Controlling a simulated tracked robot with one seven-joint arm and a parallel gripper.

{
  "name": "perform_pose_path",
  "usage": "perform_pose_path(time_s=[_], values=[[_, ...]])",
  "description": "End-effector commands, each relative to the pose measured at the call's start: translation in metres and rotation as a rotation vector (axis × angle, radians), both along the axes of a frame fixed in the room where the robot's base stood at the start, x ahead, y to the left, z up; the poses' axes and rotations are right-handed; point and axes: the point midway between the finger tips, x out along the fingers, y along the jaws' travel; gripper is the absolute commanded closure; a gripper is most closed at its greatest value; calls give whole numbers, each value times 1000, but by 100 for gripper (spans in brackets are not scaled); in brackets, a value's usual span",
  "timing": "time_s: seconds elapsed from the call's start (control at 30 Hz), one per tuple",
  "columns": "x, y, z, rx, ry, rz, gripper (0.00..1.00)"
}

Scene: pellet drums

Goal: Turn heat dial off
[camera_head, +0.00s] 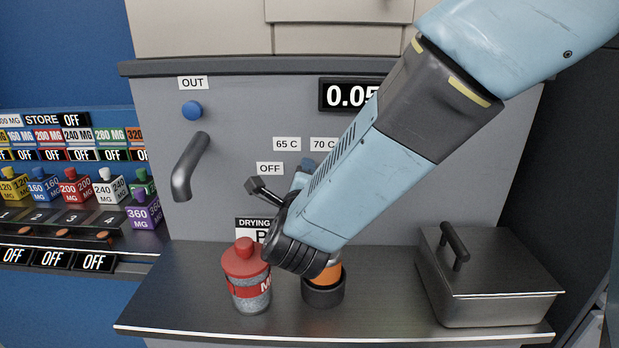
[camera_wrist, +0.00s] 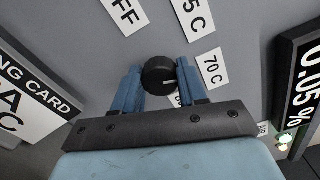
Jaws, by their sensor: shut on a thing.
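The heat dial (camera_wrist: 154,70) is a round black knob with a white pointer mark, on the grey machine front. In the wrist view its mark points right, slightly below the 70 C label (camera_wrist: 212,68). My gripper (camera_wrist: 160,78) is shut on the dial, with one blue finger on each side. The OFF label (camera_wrist: 125,14) is at the upper left of the dial, and a partly cut label ending in 5 C (camera_wrist: 193,18) is above right. In the head view the OFF label (camera_head: 269,168) shows left of my gripper; my arm hides the dial.
A red-lidded jar (camera_head: 247,290) and a black-based orange container (camera_head: 323,293) stand on the shelf below my arm. A lidded metal box (camera_head: 490,290) is at right. A spout (camera_head: 190,165) and blue button (camera_head: 192,110) are at left. The display (camera_head: 348,96) is partly covered.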

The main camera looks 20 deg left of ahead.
Motion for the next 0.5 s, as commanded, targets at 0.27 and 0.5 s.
perform_pose_path(time_s=[0.27,0.5], values=[[4,0,3,-244,-84,-10,89],[4,0,1,-462,-152,-9,89]])
